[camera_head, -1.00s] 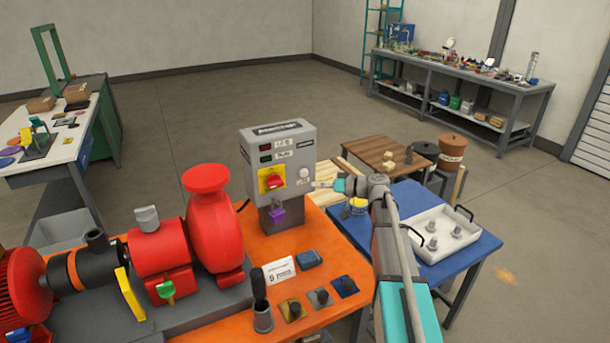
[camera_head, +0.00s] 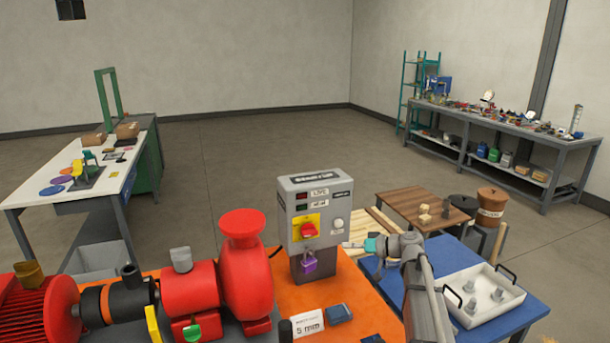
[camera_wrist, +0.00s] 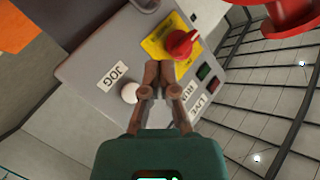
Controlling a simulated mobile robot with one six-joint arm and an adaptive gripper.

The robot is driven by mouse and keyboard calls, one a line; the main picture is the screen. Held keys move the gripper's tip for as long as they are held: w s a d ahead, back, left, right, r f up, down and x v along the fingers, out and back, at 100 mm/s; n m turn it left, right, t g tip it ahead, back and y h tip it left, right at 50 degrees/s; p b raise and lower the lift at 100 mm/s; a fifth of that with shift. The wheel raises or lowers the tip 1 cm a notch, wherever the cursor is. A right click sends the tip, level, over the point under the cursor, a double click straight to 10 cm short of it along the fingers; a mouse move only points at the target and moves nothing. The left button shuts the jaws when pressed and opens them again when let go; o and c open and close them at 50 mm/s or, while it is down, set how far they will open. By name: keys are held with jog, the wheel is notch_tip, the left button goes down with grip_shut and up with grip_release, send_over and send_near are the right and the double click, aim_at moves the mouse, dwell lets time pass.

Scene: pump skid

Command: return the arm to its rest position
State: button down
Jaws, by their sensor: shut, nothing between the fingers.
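My gripper (camera_head: 350,244) is in front of the right side of the grey control box (camera_head: 314,245), just below and right of its white button (camera_head: 338,223). In the wrist view my gripper (camera_wrist: 158,72) has its brown fingers together and empty. They overlap the box face (camera_wrist: 90,72) between the white JOG button (camera_wrist: 130,93) and the red knob (camera_wrist: 180,43) on its yellow plate. Contact with the box cannot be told. My arm reaches in from the lower right, over the blue table (camera_head: 535,305).
A red pump (camera_head: 245,275) stands left of the box on the orange skid (camera_head: 360,290). A purple padlock (camera_head: 309,262) hangs on the box. A white tray (camera_head: 510,302) lies right of my arm. A wooden table (camera_head: 400,203) stands behind. Open floor lies beyond.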

jog(key=s+f+m+g+h, duration=0.1)
jog(key=s+f+h, duration=0.3)
jog(key=s, duration=0.4)
jog(key=s+f+m+g+h, duration=0.2)
jog(key=s+f+h, duration=0.3)
jog(key=s, duration=0.3)
jog(key=s+f+m+g+h, duration=0.1)
jog(key=s+f+g+h, duration=0.2)
jog(key=s, duration=0.6)
notch_tip(320, 180, down, 2)
jog(key=shift+f+m+h, duration=0.1)
jog(key=shift+m+h, duration=0.3)
jog(key=shift+h, duration=0.3)
jog(key=shift+s+d, duration=0.25)
jog(key=shift+s, duration=0.05)
